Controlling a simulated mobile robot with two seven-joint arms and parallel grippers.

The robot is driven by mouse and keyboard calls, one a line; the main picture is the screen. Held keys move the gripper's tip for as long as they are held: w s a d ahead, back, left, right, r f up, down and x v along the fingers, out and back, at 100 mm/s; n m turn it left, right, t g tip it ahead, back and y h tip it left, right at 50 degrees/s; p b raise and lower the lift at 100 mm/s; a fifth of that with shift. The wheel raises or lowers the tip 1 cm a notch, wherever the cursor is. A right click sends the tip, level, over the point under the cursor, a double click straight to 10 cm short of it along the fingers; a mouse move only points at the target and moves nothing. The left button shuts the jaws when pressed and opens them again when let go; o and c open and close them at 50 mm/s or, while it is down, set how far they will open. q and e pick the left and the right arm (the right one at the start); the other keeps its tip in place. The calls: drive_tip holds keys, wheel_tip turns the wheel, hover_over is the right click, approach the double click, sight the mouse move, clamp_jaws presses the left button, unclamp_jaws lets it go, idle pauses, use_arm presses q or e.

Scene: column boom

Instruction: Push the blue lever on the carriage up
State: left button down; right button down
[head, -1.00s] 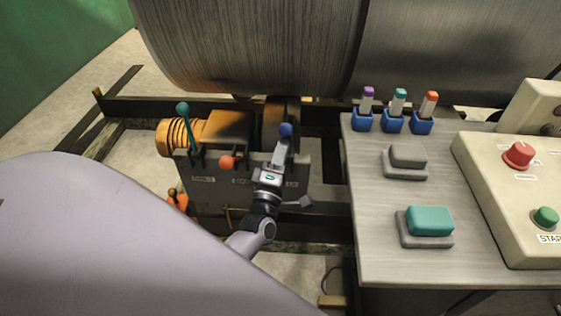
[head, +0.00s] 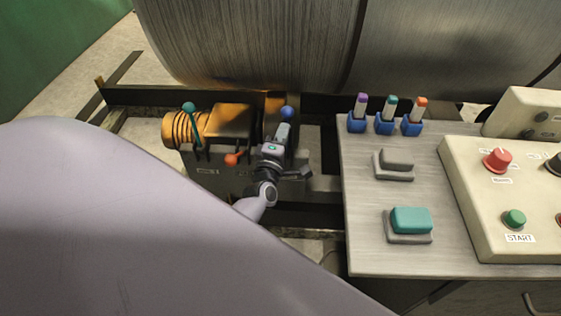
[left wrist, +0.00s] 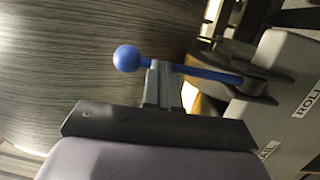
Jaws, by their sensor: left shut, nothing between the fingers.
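The blue lever shows its ball knob (head: 288,112) just past the fingertips of my left gripper (head: 284,130) in the head view. In the left wrist view the blue lever (left wrist: 215,74) has its ball at the left and its rod running right to a dark slotted bracket. My left gripper (left wrist: 160,88) is shut and empty, with its fingertips at the rod beside the ball. I cannot tell for sure whether they touch. The carriage (head: 232,178) is a grey box under the big roller. My right gripper is not in view.
A teal lever (head: 189,108) and an orange-red lever (head: 233,159) stand on the carriage to the left. A grey bench (head: 360,195) with buttons and a control box (head: 465,180) fills the right. The large ribbed drum (head: 260,45) is close behind.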

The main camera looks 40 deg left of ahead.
use_arm(q)
drive_tip(key=shift+w+a+r, duration=0.15)
drive_tip(key=shift+a+r, duration=0.05)
drive_tip(key=shift+r, duration=0.2)
drive_tip(key=p+v, duration=0.2)
drive_tip(key=v, duration=0.5)
drive_tip(key=shift+s+d+f, duration=0.2)
drive_tip(key=shift+d+f, duration=0.05)
drive_tip(key=shift+f, duration=0.2)
drive_tip(key=s+d+f+m+g+h, duration=0.3)
drive_tip(key=s+d+m, duration=0.3)
drive_tip(key=s+m, duration=0.3)
drive_tip(key=s+d+f+m+g+h+p, duration=0.1)
drive_tip(key=s+d+f+m+g+h, duration=0.2)
drive_tip(key=s+m, duration=0.5)
drive_tip(key=d+m+g+h, duration=0.1)
drive_tip(key=d+m+h, duration=0.1)
drive_tip(key=m, duration=0.5)
drive_tip(key=shift+s+d+f+h+p, duration=0.25)
drive_tip(key=shift+s+d+h+p, duration=0.05)
drive_tip(key=shift+s+d, duration=0.1)
